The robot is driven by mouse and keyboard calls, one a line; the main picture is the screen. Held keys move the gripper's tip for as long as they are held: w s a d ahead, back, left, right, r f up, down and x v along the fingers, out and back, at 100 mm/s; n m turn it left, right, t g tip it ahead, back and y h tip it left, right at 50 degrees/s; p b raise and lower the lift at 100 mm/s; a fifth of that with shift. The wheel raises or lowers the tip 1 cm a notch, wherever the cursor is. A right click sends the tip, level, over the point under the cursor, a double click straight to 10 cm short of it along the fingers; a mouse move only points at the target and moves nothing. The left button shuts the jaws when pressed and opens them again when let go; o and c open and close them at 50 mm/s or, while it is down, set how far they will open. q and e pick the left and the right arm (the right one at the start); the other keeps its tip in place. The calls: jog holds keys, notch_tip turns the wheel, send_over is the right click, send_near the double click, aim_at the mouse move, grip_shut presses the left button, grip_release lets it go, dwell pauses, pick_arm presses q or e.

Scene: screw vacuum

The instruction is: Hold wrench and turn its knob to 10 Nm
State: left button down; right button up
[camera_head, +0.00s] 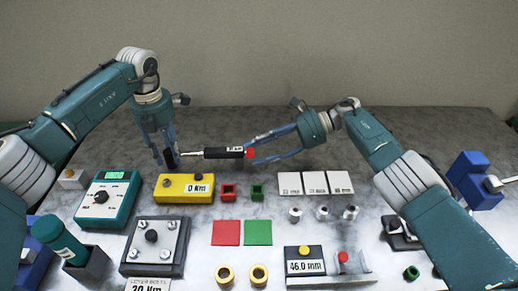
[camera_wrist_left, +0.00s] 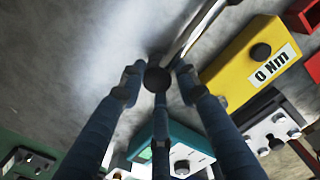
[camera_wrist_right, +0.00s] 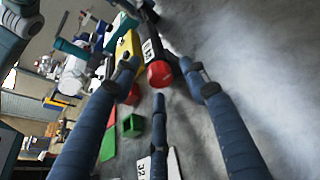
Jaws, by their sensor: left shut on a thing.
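The wrench (camera_head: 222,153) has a silver shaft, a black handle with a small white label, and a red knob (camera_head: 249,153) at its right end. It lies level above the table's back part. My left gripper (camera_head: 167,156) is shut on its dark head, which also shows in the left wrist view (camera_wrist_left: 158,80). My right gripper (camera_head: 253,147) is at the knob end, its fingers spread. In the right wrist view the red knob (camera_wrist_right: 160,74) sits just beyond the open fingertips. The wrench label is too small to read. A yellow box (camera_head: 172,190) reads 0 Nm.
Several sockets (camera_head: 322,213), coloured pads and a 46.0 Nm display (camera_head: 304,267) are nearer the front. The table behind the wrench is clear.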

pick_arm(q)
jog(key=shift+w+r, duration=0.1)
pick_arm(e)
notch_tip(320, 180, up, 10)
dwell(0.6)
pick_arm(q)
jog(key=c, duration=1.2)
grip_release()
jog(key=shift+d, duration=0.1)
